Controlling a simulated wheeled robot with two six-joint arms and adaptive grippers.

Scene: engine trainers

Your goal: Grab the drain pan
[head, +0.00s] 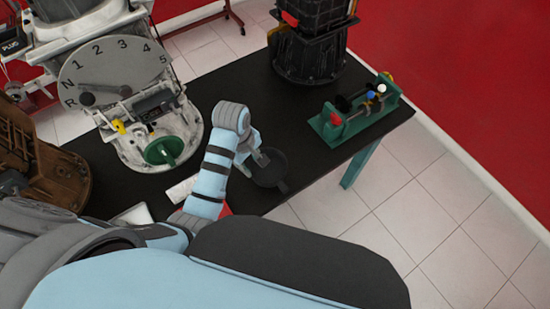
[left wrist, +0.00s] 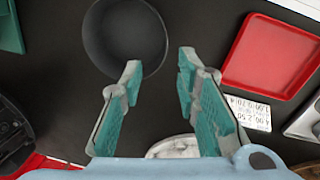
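The drain pan is a dark, round, shallow pan (head: 272,173) on the black table near its front edge. In the left wrist view the pan (left wrist: 122,38) is at the upper left, just beyond the fingers. My left gripper (head: 257,156) is at the pan's left side in the head view and partly overlaps it. In the left wrist view the gripper (left wrist: 160,64) is open with nothing between its fingers. The left fingertip overlaps the pan's near rim; I cannot tell whether it touches. The right fingertip is clear of the pan. My right gripper is not in view.
A red tray (left wrist: 272,57) and a white printed card (left wrist: 249,112) lie beside the pan. A green fixture (head: 360,112) stands to the right, a black engine block (head: 308,45) behind, and a gear-dial trainer (head: 115,70) to the left. Some bare tabletop (head: 235,85) lies between them.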

